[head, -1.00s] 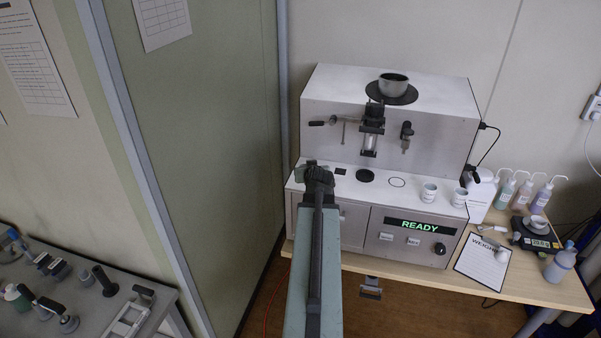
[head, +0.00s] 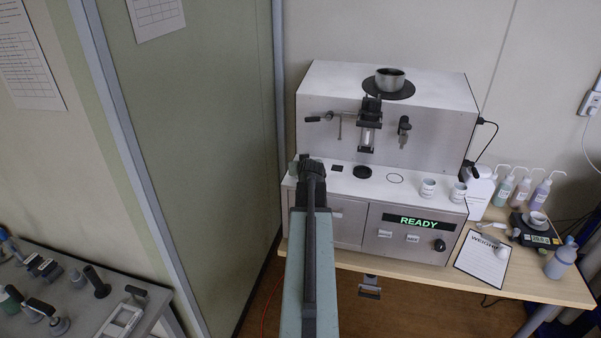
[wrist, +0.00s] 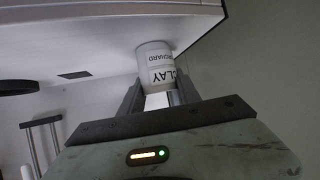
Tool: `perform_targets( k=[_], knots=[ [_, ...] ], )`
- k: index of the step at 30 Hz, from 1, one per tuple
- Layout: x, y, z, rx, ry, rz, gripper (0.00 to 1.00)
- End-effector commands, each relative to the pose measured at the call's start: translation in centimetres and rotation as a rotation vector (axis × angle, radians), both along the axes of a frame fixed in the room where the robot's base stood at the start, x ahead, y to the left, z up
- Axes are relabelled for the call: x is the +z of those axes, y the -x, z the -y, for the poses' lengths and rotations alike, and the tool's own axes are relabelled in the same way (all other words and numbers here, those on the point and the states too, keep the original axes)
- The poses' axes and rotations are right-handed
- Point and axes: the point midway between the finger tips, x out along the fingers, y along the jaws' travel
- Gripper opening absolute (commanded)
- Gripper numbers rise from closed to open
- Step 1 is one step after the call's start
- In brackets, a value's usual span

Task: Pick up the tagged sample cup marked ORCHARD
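A white sample cup (wrist: 157,66) shows in the wrist view, its label upside down there and reading CLAY and ORCHARD. My gripper (wrist: 160,92) has one finger on each side of this cup, very close to its walls. I cannot tell whether the fingers press on it. The cup is at the edge of the pale machine deck (wrist: 105,45). In the head view my gripper (head: 312,168) is over the left end of the deck, and the arm hides most of what is there. Two other labelled cups stand at the deck's right, a left one (head: 428,188) and a right one (head: 458,192).
The analyser (head: 430,110) carries a bowl (head: 390,78) on top, and its display reads READY (head: 425,222). A black disc (head: 362,172) lies right of my gripper. A green wall panel (head: 200,150) stands close on the left. Bottles, a scale (head: 537,230) and a clipboard (head: 483,257) are at right.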

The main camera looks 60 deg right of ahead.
Motion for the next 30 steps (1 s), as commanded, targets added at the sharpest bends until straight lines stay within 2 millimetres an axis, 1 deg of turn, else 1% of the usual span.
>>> perform_targets(
  k=[9,14,30],
  knots=[
    [0.0,-0.1,-0.1,0.001,0.000,0.000,0.00],
    [0.4,-0.1,-0.1,0.002,0.000,0.000,0.00],
    [3.8,-0.8,-0.6,0.011,0.000,0.000,0.00]
  ],
)
